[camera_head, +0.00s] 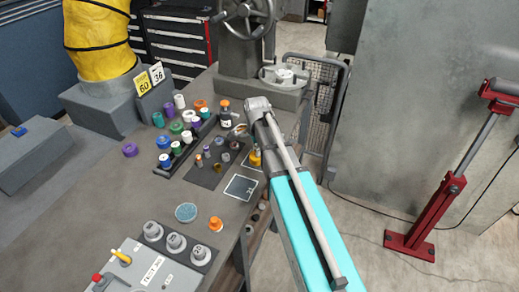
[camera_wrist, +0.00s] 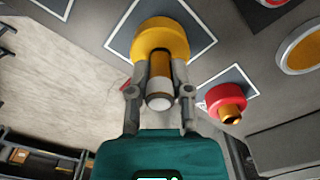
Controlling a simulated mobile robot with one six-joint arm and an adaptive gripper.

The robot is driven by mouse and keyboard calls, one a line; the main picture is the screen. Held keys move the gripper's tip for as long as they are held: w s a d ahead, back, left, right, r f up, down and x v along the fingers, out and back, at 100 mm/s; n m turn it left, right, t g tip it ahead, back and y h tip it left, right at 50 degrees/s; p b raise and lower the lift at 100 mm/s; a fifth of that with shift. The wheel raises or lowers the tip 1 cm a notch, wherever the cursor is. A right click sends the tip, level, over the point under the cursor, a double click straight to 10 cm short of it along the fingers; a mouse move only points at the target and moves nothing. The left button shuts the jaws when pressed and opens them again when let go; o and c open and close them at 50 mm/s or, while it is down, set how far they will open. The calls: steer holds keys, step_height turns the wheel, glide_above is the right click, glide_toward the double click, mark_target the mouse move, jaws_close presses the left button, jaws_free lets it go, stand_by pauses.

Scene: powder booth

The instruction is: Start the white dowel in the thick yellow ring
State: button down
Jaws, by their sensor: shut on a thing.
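The thick yellow ring (camera_wrist: 172,32) lies on a dark square with a white outline, at the top of the wrist view. It also shows as a small yellow shape in the head view (camera_head: 255,158). My gripper (camera_wrist: 161,78) is shut on the dowel (camera_wrist: 159,101), which stands between its two fingers. The dowel's near end has a white band and a grey face; its far part looks orange-brown. The far end overlaps the ring's near side in the picture. I cannot tell whether it is in the hole, touching or just above.
A red ring with a brass-coloured core (camera_wrist: 227,103) is close to the right of the fingers. Another white-outlined square (camera_head: 240,187) lies near the bench edge. Many coloured rings and pegs crowd a dark rack (camera_head: 186,150) to the left. A press (camera_head: 245,70) stands behind.

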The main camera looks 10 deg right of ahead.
steer(key=shift+f, duration=0.35)
steer(key=shift+c, duration=2.3)
jaws_free()
steer(key=shift+r, duration=0.1)
